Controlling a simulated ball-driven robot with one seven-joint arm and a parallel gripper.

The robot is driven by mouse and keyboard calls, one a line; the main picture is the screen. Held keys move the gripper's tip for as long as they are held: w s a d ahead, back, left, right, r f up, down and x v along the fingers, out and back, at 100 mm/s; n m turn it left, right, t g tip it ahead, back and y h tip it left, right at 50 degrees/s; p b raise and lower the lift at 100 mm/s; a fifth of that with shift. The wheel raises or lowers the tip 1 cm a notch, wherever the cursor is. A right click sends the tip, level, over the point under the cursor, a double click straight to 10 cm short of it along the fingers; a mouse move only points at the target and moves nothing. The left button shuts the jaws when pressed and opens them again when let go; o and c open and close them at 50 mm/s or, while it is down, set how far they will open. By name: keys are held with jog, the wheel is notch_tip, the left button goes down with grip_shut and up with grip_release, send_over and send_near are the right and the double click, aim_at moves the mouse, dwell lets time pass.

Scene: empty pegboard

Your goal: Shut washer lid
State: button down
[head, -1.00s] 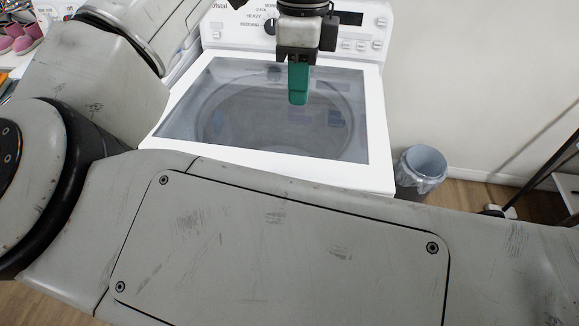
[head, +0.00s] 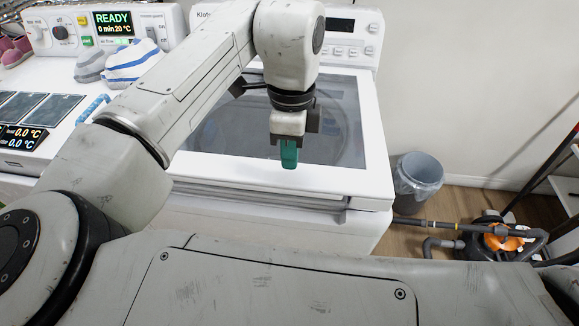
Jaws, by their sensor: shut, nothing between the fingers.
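The white washer (head: 270,226) stands ahead of me, its control panel at the back. Its lid (head: 350,183) has a white frame and a dark glass window and lies down over the top. A grey strip shows under the lid's front edge; I cannot tell whether the lid is fully seated. My gripper (head: 288,160) points down over the front part of the lid, its green fingers together and empty. I cannot tell whether the fingertips touch the lid. My arm hides the left and back parts of the lid.
Left of the washer is a white appliance with a READY display (head: 113,22). On the floor at right stand a lined bin (head: 418,175) and an orange-black vacuum (head: 500,240), near a dark rack.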

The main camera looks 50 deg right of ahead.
send_over(289, 189)
jog(key=shift+w+d+f, duration=0.1)
jog(key=shift+d+f, duration=0.05)
jog(key=shift+f, duration=0.9)
jog(key=shift+w+d+f, duration=0.1)
jog(key=shift+f, duration=0.95)
jog(key=shift+f, duration=0.1)
jog(key=shift+t+h, duration=0.4)
jog(key=shift+h, duration=0.1)
jog(key=f+b, duration=0.1)
jog(key=f, duration=0.1)
jog(key=f+b, duration=0.2)
jog(key=f, duration=0.1)
jog(key=shift+s+a+f, duration=0.2)
jog(key=shift+a+f, duration=0.1)
jog(key=shift+r, duration=0.15)
